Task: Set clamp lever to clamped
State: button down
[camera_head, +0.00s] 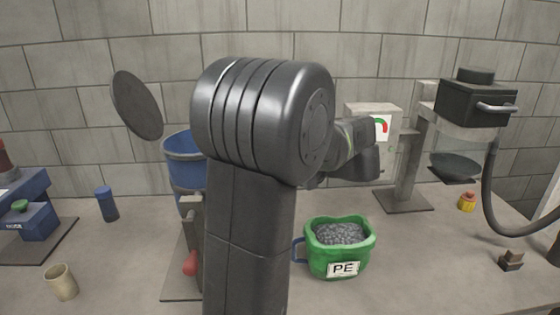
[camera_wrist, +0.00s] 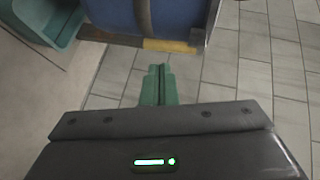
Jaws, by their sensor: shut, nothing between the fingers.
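A lever with a red grip (camera_head: 191,263) stands by the blue tub (camera_head: 184,160) on a plate left of my arm. It points down; I cannot tell for sure that it is the clamp lever, nor its setting. A black box with a silver handle (camera_head: 497,107) sits high on the stand at right. My gripper (camera_wrist: 158,72) shows in the wrist view with its green fingers together and nothing between them. In the head view my own arm hides the fingers. In the wrist view a blue body with a yellow strip (camera_wrist: 169,45) lies just beyond the fingertips, apart from them.
A green bucket marked PE (camera_head: 343,269) with grey granules stands on the bench right of my arm. A cup (camera_head: 61,282) and a blue bottle (camera_head: 107,204) stand at left. A dark hose (camera_head: 490,190) hangs at right. The wrist view shows a teal tray (camera_wrist: 48,22) and tiled floor.

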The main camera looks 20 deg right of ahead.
jog(key=b+v, duration=0.1)
jog(key=v, duration=0.8)
jog(key=shift+s+d, duration=0.3)
jog(key=shift+a+f, duration=0.1)
jog(key=shift+f, duration=0.05)
